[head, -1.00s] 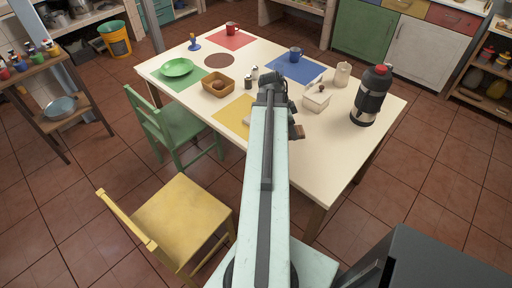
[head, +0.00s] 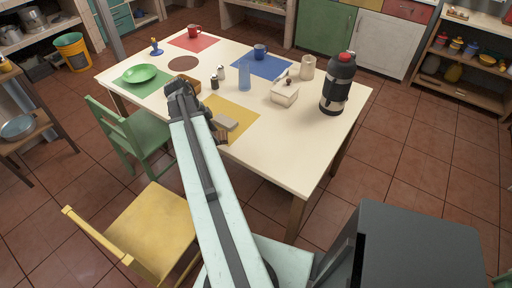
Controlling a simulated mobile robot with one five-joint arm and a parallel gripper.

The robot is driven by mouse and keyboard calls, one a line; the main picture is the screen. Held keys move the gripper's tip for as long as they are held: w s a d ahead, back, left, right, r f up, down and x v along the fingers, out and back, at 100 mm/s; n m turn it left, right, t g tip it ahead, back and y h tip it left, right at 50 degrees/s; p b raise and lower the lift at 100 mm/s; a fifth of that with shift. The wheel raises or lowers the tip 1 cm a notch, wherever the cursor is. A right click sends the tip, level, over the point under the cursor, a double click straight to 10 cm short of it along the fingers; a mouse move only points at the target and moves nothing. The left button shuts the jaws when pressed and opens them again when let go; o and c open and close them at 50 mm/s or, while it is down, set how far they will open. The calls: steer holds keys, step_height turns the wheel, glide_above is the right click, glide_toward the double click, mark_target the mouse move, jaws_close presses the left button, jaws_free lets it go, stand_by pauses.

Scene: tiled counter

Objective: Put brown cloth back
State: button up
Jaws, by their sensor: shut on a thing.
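My arm reaches up over the near side of the table and folds at its dark joint. My gripper (head: 214,128) shows only as a dark bit at the right edge of the arm; its fingers are mostly hidden behind the arm. It is shut on a small brown piece, which looks like the brown cloth (head: 222,138), at the near edge of the yellow mat (head: 239,111). Most of the cloth is hidden. I cannot tell whether it touches the table (head: 293,155). A flat round brown mat (head: 183,63) lies at the table's far left.
A grey-beige block (head: 226,122) lies on the yellow mat beside the gripper. A wooden bowl (head: 190,84), shakers (head: 220,73), a glass (head: 244,77), a white box (head: 284,93) and a black flask (head: 338,84) stand around. The table's right front is clear. Chairs (head: 150,225) stand left.

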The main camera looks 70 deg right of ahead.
steer(key=shift+w+a, duration=0.15)
steer(key=shift+w, duration=0.15)
steer(key=b, duration=0.1)
glide_above(256, 143)
steer(key=w+a, duration=0.1)
steer(key=shift+w+f, duration=0.2)
steer(key=shift+f, duration=0.55)
step_height(256, 143, down, 4)
steer(key=b, duration=0.4)
steer(key=shift+s+d, duration=0.15)
steer(key=shift+r, duration=0.25)
steer(key=shift+f, duration=0.25)
steer(key=o, duration=1.2)
steer(key=shift+r, duration=0.1)
